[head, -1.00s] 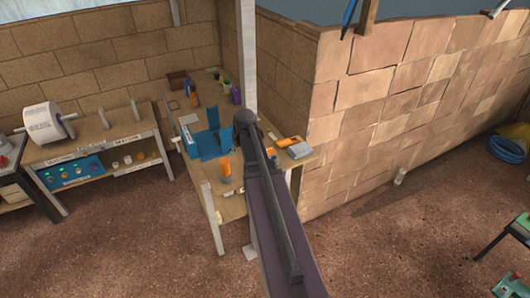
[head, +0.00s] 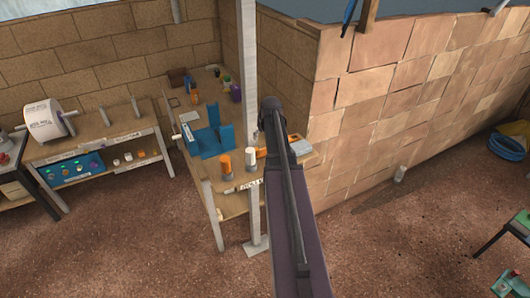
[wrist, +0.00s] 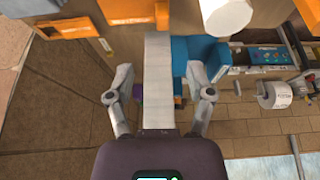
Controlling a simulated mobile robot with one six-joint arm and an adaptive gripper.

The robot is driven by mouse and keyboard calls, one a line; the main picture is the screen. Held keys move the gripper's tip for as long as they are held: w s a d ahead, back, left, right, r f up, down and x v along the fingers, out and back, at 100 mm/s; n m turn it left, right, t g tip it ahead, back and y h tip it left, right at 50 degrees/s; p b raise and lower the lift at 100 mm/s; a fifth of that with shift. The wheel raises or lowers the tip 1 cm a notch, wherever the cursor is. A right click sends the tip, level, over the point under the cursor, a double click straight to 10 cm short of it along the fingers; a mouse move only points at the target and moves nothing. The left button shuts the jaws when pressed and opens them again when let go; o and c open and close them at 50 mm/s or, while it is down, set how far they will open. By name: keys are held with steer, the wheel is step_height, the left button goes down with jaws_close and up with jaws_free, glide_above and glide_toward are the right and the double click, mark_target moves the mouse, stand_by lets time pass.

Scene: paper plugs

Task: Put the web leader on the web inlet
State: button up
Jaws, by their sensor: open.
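I cannot tell for sure which thing is the web leader or the web inlet; no label naming either is legible. On the bench stand a blue fixture (head: 207,143), an orange cylinder (head: 225,163) and a white cylinder (head: 250,158) with a grey base. The wrist view shows part of the blue fixture (wrist: 205,52), with a white cylinder (wrist: 226,14) at the top. My gripper (wrist: 160,96) is open, with no object gripped. Its fingers appear either side of a pale post; depth is unclear. The arm hides the gripper in the head view.
The pale upright post (head: 247,70) stands at the bench's right side, close to my arm. A brick wall (head: 400,90) is to the right. Open floor lies in front.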

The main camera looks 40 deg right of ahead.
mark_target(257, 149)
steer(key=shift+b+x, duration=3.7)
steer(key=shift+x, duration=0.45)
steer(key=shift+a+b+x, duration=0.15)
steer(key=shift+b+x, duration=1.1)
steer(key=shift+x, duration=0.05)
steer(key=shift+a+b+x, duration=0.1)
steer(key=shift+b+x, duration=1.1)
steer(key=shift+x, duration=0.15)
jaws_close()
